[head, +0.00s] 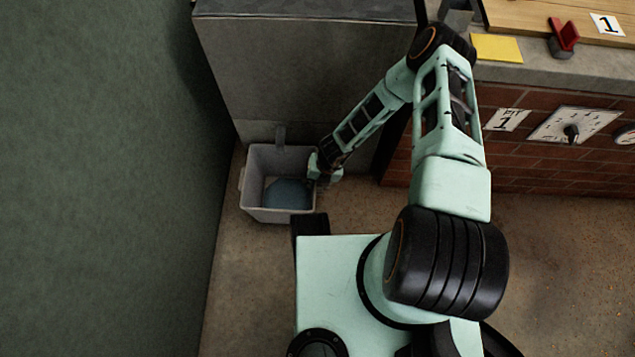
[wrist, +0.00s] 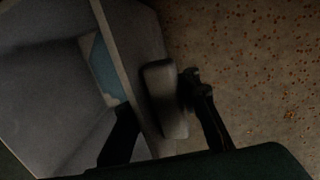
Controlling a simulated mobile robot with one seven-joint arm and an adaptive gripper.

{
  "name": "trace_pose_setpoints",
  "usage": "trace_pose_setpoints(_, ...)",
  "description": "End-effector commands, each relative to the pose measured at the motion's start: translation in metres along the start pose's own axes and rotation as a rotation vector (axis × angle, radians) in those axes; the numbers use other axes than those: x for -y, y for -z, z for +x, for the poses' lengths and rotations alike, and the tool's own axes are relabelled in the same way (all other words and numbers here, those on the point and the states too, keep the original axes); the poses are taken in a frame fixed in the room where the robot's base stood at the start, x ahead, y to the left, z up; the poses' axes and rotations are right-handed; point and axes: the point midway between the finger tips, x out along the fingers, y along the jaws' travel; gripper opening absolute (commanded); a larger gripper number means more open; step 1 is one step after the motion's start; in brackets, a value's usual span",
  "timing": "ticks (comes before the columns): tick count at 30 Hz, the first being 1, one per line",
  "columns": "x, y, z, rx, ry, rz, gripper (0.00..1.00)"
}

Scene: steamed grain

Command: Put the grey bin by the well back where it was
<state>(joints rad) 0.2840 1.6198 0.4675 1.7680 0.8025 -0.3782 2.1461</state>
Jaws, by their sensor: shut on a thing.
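The grey bin (head: 248,180) stands by the left wall, in front of a grey cabinet-like block, with a blue-grey thing (head: 287,193) lying inside it. My gripper (head: 326,172) is at the bin's right side. In the wrist view the bin's wall and rim (wrist: 125,62) fill the left half. One finger of my gripper (wrist: 165,125) is on the inner side and the other is outside, by a grey handle (wrist: 164,98) on the bin's side. My gripper is shut on the bin there. I cannot tell whether the bin touches the floor.
The dark green wall (head: 110,150) is close on the left. The grey block (head: 300,70) stands behind the bin. A brick front (head: 500,150) with dials is to the right. Bare floor (head: 240,270) lies in front of the bin, with small grains (wrist: 255,60) scattered to the right.

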Motion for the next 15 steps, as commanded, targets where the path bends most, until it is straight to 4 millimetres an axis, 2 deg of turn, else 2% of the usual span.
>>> trace_pose_setpoints(3, -0.0007, 0.0, 0.0011, 0.0, -0.002, 0.0, 0.0)
trace_pose_setpoints(4, 0.0004, 0.0002, 0.0016, 0.0, 0.0, 0.0, 0.17)
trace_pose_setpoints(10, 0.0004, 0.0001, 0.0014, 0.0, 0.0, 0.0, 0.39)
trace_pose_setpoints(15, 0.0005, 0.0, 0.0014, 0.0, 0.0, 0.0, 0.41)
